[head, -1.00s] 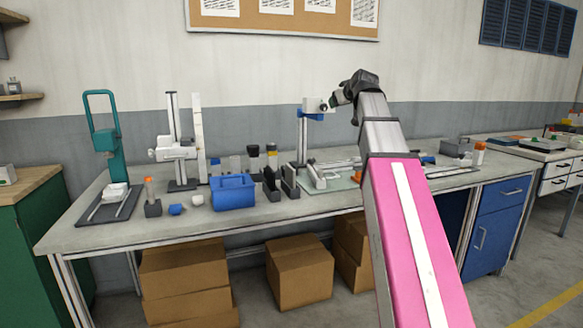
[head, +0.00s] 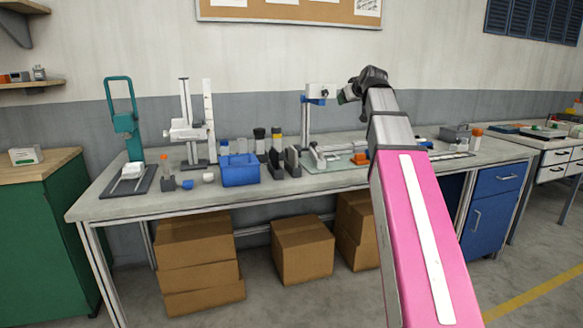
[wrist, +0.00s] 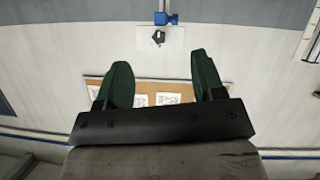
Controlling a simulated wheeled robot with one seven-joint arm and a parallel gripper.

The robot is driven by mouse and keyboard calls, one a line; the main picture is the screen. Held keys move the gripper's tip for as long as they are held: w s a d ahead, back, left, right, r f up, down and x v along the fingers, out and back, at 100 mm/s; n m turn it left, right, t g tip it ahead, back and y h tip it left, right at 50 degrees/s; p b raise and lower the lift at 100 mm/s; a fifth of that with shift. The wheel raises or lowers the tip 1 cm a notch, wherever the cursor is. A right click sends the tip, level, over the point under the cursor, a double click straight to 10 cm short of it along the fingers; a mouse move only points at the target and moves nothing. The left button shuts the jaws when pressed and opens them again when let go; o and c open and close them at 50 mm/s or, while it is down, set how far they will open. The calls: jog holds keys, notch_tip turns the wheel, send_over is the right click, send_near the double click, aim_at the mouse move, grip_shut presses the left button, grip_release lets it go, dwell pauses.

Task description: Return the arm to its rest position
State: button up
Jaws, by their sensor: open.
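My gripper (head: 343,97) is at the end of my raised pink and grey arm, above the workbench in the head view. In the wrist view its two green fingers (wrist: 163,82) stand wide apart with nothing between them. The wrist view looks at the wall, with the pinboard (wrist: 145,90) behind the fingers. In the head view the gripper tip is close to the white head of a stand (head: 320,91) on the bench; I cannot tell the gap in depth.
The workbench (head: 290,193) carries a blue bin (head: 239,171), a teal press (head: 124,122), a grey column stand (head: 187,130) and several small items. Cardboard boxes (head: 302,250) sit beneath it. A green cabinet (head: 45,230) stands at left. Floor shows at lower right.

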jog(key=s+a+f+m+g+h, duration=0.1)
jog(key=s+f+g, duration=0.2)
jog(key=f, duration=1.5)
jog(key=s+a+f+m+g, duration=0.1)
jog(key=s+f+m+g, duration=0.2)
jog(key=f, duration=1.4)
jog(key=s+f+g+h, duration=0.1)
jog(key=s+f+g, duration=0.2)
jog(key=s+f, duration=0.7)
jog(key=s+f+m+g+h, duration=0.1)
jog(key=s+f+g, duration=0.2)
jog(key=s+f, duration=0.8)
notch_tip(320, 180, down, 6)
jog(key=shift+s+r+g, duration=0.2)
jog(key=shift+s+g, duration=0.05)
jog(key=shift+g, duration=0.05)
